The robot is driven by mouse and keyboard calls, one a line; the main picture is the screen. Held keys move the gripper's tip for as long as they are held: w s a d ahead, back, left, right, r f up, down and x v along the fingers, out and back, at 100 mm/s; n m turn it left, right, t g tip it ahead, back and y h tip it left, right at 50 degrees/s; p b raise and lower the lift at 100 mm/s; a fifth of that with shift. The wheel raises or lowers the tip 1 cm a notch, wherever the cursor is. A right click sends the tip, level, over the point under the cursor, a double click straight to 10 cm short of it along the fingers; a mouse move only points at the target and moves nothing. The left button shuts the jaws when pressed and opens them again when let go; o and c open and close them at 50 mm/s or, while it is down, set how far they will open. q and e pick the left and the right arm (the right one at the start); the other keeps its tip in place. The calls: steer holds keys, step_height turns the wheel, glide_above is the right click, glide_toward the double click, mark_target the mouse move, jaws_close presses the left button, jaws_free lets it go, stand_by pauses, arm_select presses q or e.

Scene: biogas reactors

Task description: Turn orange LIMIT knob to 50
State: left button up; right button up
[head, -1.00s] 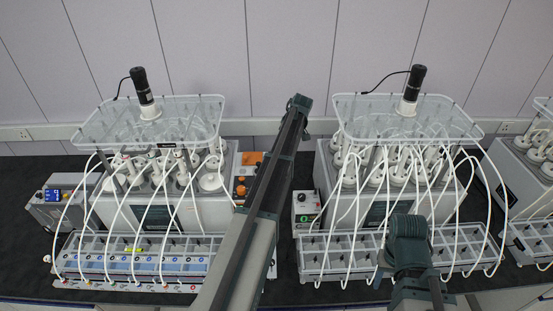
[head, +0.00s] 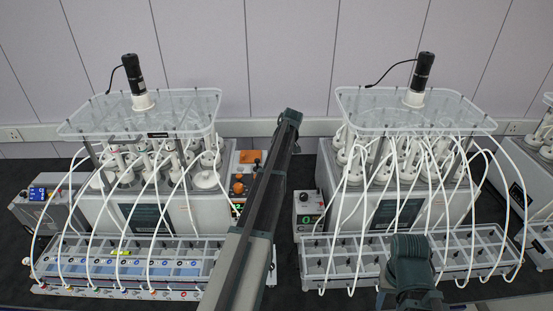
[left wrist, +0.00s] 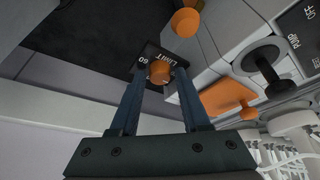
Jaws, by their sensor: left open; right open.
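The orange LIMIT knob (left wrist: 160,72) sits on a black label plate (left wrist: 150,55) in the left wrist view. Beside it are the word LIMIT and a number that looks like 60 or 80. My left gripper (left wrist: 160,76) is open, with one fingertip on each side of the knob. I cannot tell whether the fingers touch it. In the head view my left arm covers part of the orange-marked control unit (head: 249,157), and I cannot make out the left fingers there. My right gripper (head: 410,294) is low at the right, near the frame's bottom edge, its fingers hardly visible.
Near the LIMIT knob are another orange knob (left wrist: 186,21), an orange paddle-like part (left wrist: 228,96) and a black knob (left wrist: 262,57) by a PUMP label. Reactor racks with white tubes and clear lids (head: 145,112) (head: 415,108) stand on both sides. A small control box (head: 309,208) stands between.

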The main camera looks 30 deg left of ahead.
arm_select(q)
jaws_close()
steer(key=shift+s, duration=0.1)
stand_by(0.3)
steer(key=m+t, duration=0.1)
steer(key=m, duration=0.3)
steer(key=shift+s+h, duration=0.15)
steer(key=shift+h, duration=0.25)
steer(key=m, duration=0.2)
steer(key=m+t+h, duration=0.1)
steer(key=m, duration=0.1)
steer(key=shift+a+m, duration=0.2)
steer(key=shift+m, duration=0.1)
steer(key=m+h, duration=0.1)
steer(key=m, duration=0.1)
steer(key=m+t+h, duration=0.1)
steer(key=m, duration=0.1)
steer(key=shift+a+m, duration=0.15)
steer(key=shift+m, duration=0.15)
steer(key=shift+a+m+h, duration=0.1)
steer(key=shift+m+h, duration=0.8)
steer(key=shift+m, duration=1.3)
